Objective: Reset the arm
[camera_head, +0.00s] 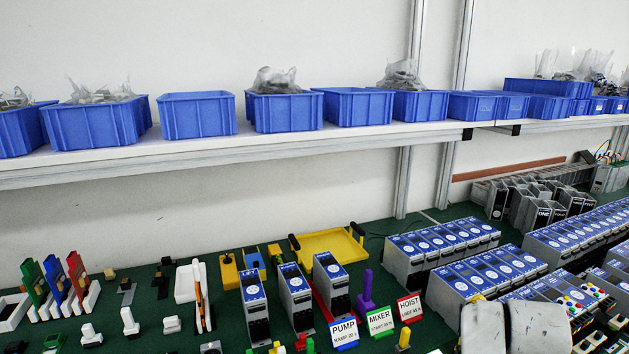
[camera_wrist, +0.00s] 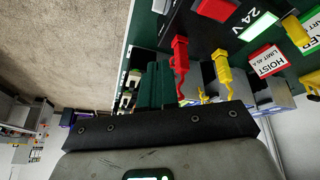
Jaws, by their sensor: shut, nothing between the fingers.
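My gripper (camera_wrist: 157,68) shows in the wrist view as two dark green fingers side by side, rising from a black bar with screws. The fingers are together with nothing visible between them. Beyond them, red and yellow plug-like pieces (camera_wrist: 181,55) and a HOIST sign (camera_wrist: 264,60) show, apart from the fingers as far as I can tell. In the head view, grey rounded parts of my arm (camera_head: 540,328) stand at the bottom right, in front of the blue-topped modules. The fingers are not visible in the head view.
A green bench (camera_head: 140,335) holds PUMP (camera_head: 344,332), MIXER (camera_head: 380,321) and HOIST (camera_head: 409,308) signs, several blue-topped modules (camera_head: 465,280) and a yellow tray (camera_head: 328,245). Above, a shelf (camera_head: 250,150) carries several blue bins (camera_head: 196,115). Modules crowd the right side.

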